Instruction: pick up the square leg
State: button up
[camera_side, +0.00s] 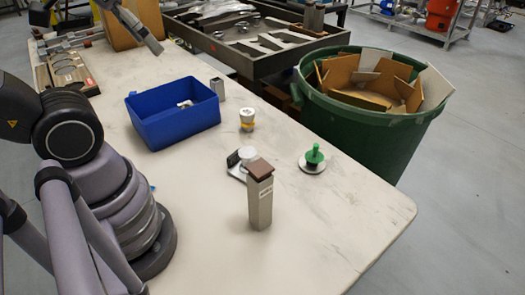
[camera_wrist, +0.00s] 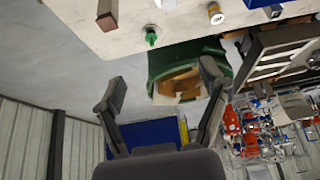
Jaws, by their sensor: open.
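The square leg (camera_side: 260,203) is a grey square post with a brown cap on top. It stands upright on the table in the side view, towards the near side. In the wrist view, the leg (camera_wrist: 108,16) shows partly at the top edge, cut off by the frame. My gripper (camera_wrist: 162,88) is open in the wrist view, with its fingers spread wide and nothing between them. It is well apart from the leg.
A green-handled piece (camera_side: 313,158), a white-and-yellow piece (camera_side: 247,119), a metal bracket (camera_side: 240,162) and a small grey block (camera_side: 217,89) stand around the leg. A blue bin (camera_side: 167,133) is behind. A green barrel (camera_side: 361,145) stands beyond the table edge. The table's near right is clear.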

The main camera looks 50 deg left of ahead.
jog(key=w+a+f+m+g+y, duration=0.35)
jog(key=w+a, duration=0.55)
jog(key=w, duration=0.3)
jog(key=w+a+f+m+g+y, duration=0.3)
jog(key=w+a+f+m+y, duration=0.15)
jog(key=w+a, duration=0.6)
jog(key=m+y, duration=0.5)
jog(key=m, duration=0.4)
send_near(214, 80)
jog(key=shift+m+t, duration=0.25)
jog(key=shift+m, duration=0.05)
jog(key=shift+x, duration=4.15)
jog(key=shift+s+y, duration=0.1)
jog(key=shift+y, duration=0.2)
jog(key=c, duration=1.3)
